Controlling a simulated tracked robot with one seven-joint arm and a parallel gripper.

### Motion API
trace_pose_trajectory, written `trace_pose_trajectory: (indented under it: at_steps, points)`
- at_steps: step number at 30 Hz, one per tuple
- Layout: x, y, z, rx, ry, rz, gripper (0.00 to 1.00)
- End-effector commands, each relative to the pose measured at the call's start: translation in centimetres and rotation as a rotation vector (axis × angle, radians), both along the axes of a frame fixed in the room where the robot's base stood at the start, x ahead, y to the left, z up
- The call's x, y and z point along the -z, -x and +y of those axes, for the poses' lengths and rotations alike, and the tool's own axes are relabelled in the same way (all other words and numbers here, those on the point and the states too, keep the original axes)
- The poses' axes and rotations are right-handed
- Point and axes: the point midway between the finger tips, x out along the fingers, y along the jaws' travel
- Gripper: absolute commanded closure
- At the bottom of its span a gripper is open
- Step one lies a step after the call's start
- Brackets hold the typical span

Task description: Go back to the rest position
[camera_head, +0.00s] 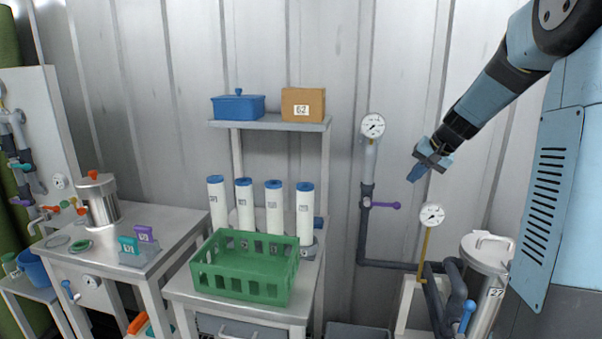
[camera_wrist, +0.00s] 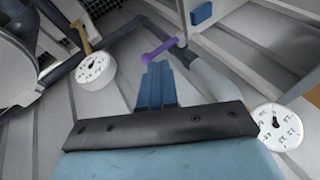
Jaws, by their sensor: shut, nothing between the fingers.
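My gripper (camera_head: 417,174) hangs in the air at the right of the head view, at the end of my blue-grey arm that reaches down from the upper right. Its blue fingers are together and hold nothing; they also show in the wrist view (camera_wrist: 157,84). In the head view it is between the two pressure gauges, apart from both. The upper gauge (camera_head: 373,125) sits on a grey pipe and the lower gauge (camera_head: 432,215) on a yellow stem. A purple valve handle (camera_head: 384,205) is below and left of the gripper.
A green crate (camera_head: 245,291) stands on the middle table before several white blue-capped cylinders. A shelf (camera_head: 285,123) above holds a blue box (camera_head: 238,106) and a brown box (camera_head: 303,104). A steel vessel (camera_head: 486,265) stands at lower right. A steel pot (camera_head: 98,198) is on the left table.

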Motion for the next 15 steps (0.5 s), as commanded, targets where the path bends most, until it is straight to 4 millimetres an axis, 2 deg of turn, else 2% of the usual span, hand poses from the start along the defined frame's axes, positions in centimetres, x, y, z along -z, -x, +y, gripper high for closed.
trace_pose_trajectory:
  at_steps: [1, 6, 15]
  points:
    - [-0.9, 1.5, 1.4, -0.021, 0.028, -0.001, 1.00]
    - [-2.9, 6.2, 4.5, -0.077, 0.114, 0.004, 1.00]
    - [-5.1, 15.1, 8.4, -0.158, 0.255, -0.007, 1.00]
